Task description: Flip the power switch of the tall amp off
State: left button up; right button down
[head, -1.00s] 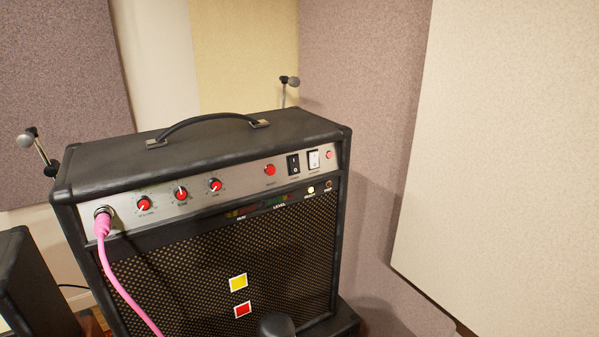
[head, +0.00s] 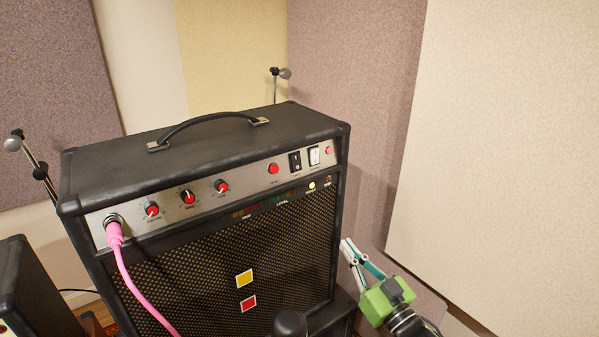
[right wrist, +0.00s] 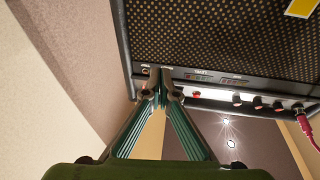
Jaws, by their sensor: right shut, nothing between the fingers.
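The tall amp (head: 215,235) stands upright in the middle of the head view, black with a grille front. Its silver control panel holds a black rocker switch (head: 295,161) and a white rocker switch (head: 314,156) near the right end. The labels are too small to read. My right gripper (head: 347,243) is shut and empty, below the switches and by the amp's right edge. In the right wrist view its closed fingertips (right wrist: 160,74) overlap the amp's front (right wrist: 220,35) and hide the switch area. I cannot tell whether they touch it. My left gripper is not in view.
A pink cable (head: 128,270) is plugged into the panel's left end, beside several red knobs. A second black amp (head: 30,285) stands at left. Two microphones (head: 15,140) (head: 284,73) rise behind the amp. Padded wall panels (head: 500,150) border the right side.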

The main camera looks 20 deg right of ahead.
aim_at(297, 163)
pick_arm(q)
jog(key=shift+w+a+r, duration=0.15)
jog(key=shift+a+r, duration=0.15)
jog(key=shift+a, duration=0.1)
pick_arm(e)
jog(key=s+a+r+n+t+y, duration=0.1)
jog(key=s+a+r+t+y, duration=0.1)
jog(key=r, duration=1)
jog(key=shift+s+a+r+n+y, duration=0.2)
jog(key=shift+a+r+n+y, duration=0.2)
jog(key=shift+a+y, duration=0.35)
